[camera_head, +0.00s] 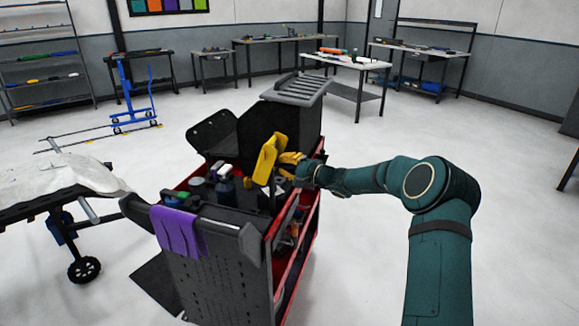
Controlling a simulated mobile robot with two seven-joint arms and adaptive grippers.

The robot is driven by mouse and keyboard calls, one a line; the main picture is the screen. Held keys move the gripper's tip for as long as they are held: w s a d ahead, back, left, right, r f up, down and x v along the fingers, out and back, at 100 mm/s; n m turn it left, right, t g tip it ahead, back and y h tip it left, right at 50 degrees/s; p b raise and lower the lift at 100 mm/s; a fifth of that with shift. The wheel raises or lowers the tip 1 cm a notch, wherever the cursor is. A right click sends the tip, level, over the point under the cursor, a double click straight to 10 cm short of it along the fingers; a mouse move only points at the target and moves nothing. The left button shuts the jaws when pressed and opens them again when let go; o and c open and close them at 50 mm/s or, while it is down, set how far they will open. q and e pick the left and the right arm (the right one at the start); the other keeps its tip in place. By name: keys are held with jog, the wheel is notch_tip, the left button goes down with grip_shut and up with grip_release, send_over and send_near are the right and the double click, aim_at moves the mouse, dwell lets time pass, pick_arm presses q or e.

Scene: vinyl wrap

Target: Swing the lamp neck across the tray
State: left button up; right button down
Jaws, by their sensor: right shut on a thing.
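A yellow lamp (265,159) stands tilted over the cart's top tray (184,184), which has a red rim. Its broad yellow panel faces left, and smaller yellow parts (290,157) reach right toward my arm. My right gripper (297,166) is shut on the lamp at the tray's right edge. Its fingers are small and partly hidden by the yellow parts, so the exact grip point is unclear. The lamp's lower neck and mount are hard to make out. My left gripper is not in view.
Bottles and cans (225,188) crowd the tray left of the lamp. A purple cloth (178,232) hangs on the cart's front. A covered table (50,178) stands left; floor to the right is clear.

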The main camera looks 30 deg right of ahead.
jog(key=shift+a+r, duration=0.1)
dwell(0.5)
jog(key=c, duration=1.1)
grip_release()
jog(key=shift+o, duration=0.2)
jog(key=v, duration=1.2)
jog(key=shift+a, duration=0.1)
